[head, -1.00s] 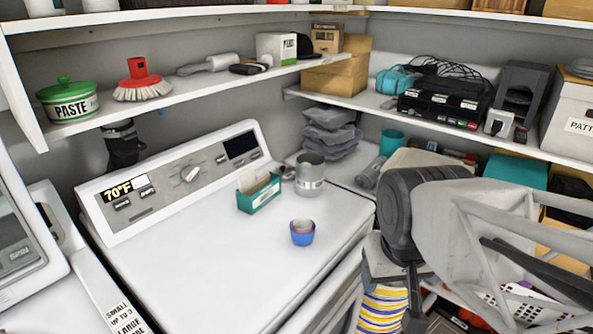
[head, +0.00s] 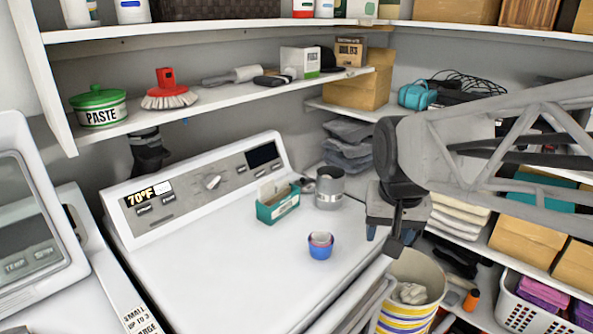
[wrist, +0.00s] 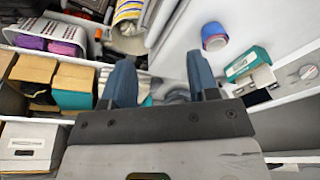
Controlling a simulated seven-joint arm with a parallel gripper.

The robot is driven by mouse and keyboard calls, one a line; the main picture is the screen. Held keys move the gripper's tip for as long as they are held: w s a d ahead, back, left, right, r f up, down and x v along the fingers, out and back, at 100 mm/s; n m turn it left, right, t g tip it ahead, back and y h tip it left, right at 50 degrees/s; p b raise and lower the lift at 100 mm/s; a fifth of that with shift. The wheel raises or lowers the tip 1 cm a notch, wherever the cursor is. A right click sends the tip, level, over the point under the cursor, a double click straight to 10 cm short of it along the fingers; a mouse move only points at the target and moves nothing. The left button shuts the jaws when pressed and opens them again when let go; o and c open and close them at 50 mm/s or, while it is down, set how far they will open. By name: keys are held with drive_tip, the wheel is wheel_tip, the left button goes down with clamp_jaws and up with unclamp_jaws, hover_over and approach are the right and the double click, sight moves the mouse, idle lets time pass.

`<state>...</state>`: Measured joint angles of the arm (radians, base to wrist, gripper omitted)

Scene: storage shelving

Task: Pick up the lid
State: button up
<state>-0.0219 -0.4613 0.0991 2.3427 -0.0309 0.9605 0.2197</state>
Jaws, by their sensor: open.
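A green lid (head: 95,97) with a small knob sits on the white pot marked PASTE (head: 102,115). The pot stands upright on the left shelf in the head view, above and behind the white washer. My gripper (head: 385,240) is on the right, past the washer's right edge and far from the pot. In the wrist view my gripper (wrist: 162,72) has its two blue fingers spread with nothing held between them. The lid does not show in the wrist view.
A red-topped brush (head: 168,95) stands just right of the pot. On the washer top are a teal box (head: 278,207), a grey mug (head: 329,188) and a blue cup (head: 320,250). An upper shelf (head: 220,27) runs above the pot. The washer's front top is clear.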

drive_tip(key=w+a+r+m, duration=0.2)
drive_tip(key=w, duration=1.2)
drive_tip(key=m+g+h, duration=0.1)
drive_tip(key=m+g, duration=0.1)
drive_tip(key=m, duration=0.5)
hover_over(301, 178)
drive_tip(key=f, duration=0.8)
drive_tip(key=s+f, duration=0.1)
drive_tip(key=f, duration=0.4)
drive_tip(key=shift+w+a+f, duration=0.25)
drive_tip(key=shift+w+f, duration=0.1)
drive_tip(key=shift+w, duration=0.15)
drive_tip(key=shift+d+f, duration=0.15)
drive_tip(key=shift+f, duration=1.15)
